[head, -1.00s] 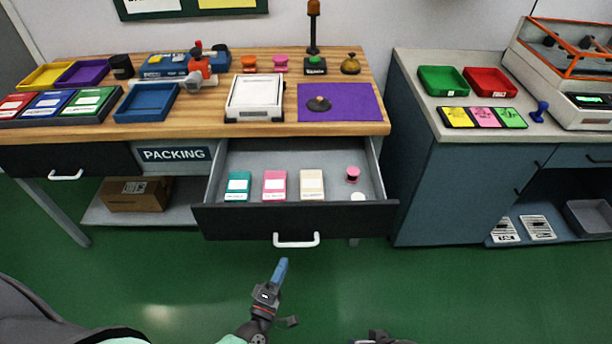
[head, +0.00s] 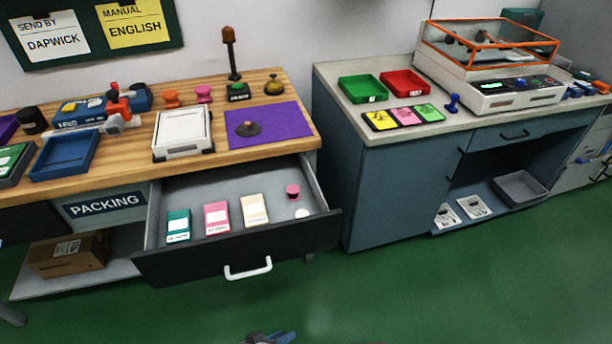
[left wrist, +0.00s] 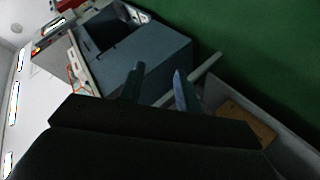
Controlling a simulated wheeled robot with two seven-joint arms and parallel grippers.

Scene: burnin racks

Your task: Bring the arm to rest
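My left gripper (head: 268,338) shows only in part at the bottom edge of the head view, over the green floor and in front of the open drawer. In the left wrist view its two blue-grey fingers (left wrist: 160,86) stand apart with nothing between them. My right gripper is in neither view now.
The drawer (head: 236,268) under the packing bench (head: 215,132) is pulled out. It holds teal, pink and cream boxes, a pink knobbed item and a white disc. A blue-grey cabinet (head: 400,190) stands to the right. Green floor (head: 400,290) in front is clear.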

